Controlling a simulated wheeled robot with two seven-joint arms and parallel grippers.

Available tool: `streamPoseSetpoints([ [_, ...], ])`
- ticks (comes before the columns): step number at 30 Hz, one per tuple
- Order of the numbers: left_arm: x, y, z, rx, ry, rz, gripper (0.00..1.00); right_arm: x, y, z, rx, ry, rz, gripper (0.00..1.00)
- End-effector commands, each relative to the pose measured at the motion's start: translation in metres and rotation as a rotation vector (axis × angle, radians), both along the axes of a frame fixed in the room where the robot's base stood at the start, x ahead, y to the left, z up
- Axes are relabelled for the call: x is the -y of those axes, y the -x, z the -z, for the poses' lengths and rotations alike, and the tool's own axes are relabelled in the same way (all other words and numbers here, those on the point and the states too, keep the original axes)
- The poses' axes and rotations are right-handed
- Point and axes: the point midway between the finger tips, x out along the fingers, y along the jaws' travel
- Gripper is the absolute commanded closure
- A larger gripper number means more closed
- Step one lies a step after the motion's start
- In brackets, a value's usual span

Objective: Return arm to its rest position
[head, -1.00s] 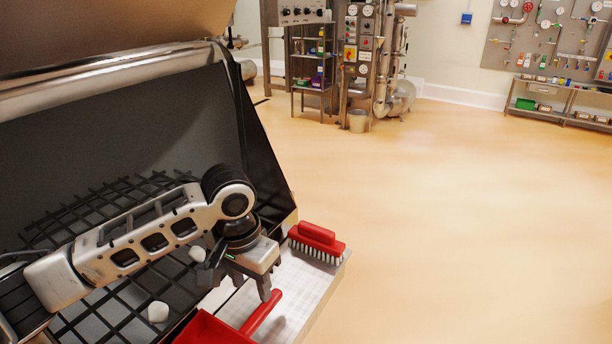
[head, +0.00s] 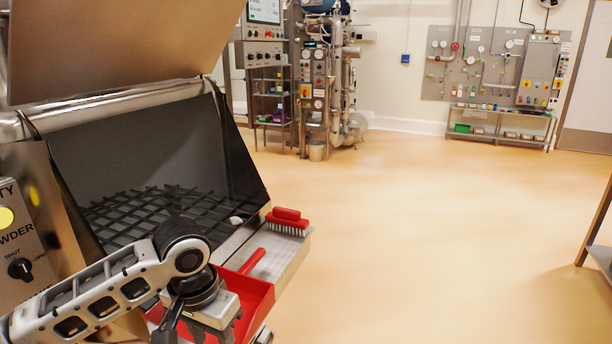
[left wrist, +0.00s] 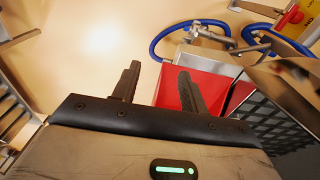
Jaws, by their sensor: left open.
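My left gripper (head: 212,332) is open and empty at the bottom of the head view, in front of the red dustpan (head: 256,293). Its arm comes in from the lower left. In the left wrist view the two fingers of the gripper (left wrist: 158,90) stand apart with nothing between them. The dustpan shows there just beyond the right finger (left wrist: 185,72). I cannot tell from these frames how far the fingers are from it. My right gripper is not in view.
The open hopper has a black grate (head: 150,215) with a white lump (head: 235,220) near its right edge. A red brush (head: 287,222) lies on the side shelf (head: 285,252). A blue hose (left wrist: 165,40) shows in the left wrist view.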

Motion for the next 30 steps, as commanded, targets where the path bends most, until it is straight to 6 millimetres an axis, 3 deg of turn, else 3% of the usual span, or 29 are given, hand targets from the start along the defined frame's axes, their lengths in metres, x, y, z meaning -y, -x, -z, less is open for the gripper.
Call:
streamPoseSetpoints([
  [14,0.072,0.023,0.065,0.133,0.290,0.075,0.56,0.001,-0.006,-0.005,0.018,0.000,0.000,0.03],
  [21,0.106,0.048,0.101,0.309,0.498,0.033,0.56,0.001,-0.003,-0.003,0.011,0.004,-0.003,0.03],
  [26,0.098,0.073,0.124,0.499,0.564,-0.063,0.56,0.002,0.002,0.000,-0.001,0.005,-0.004,0.03],
  [30,0.065,0.101,0.141,0.654,0.509,-0.140,0.56,0.002,0.002,0.001,-0.004,0.007,-0.004,0.03],
])
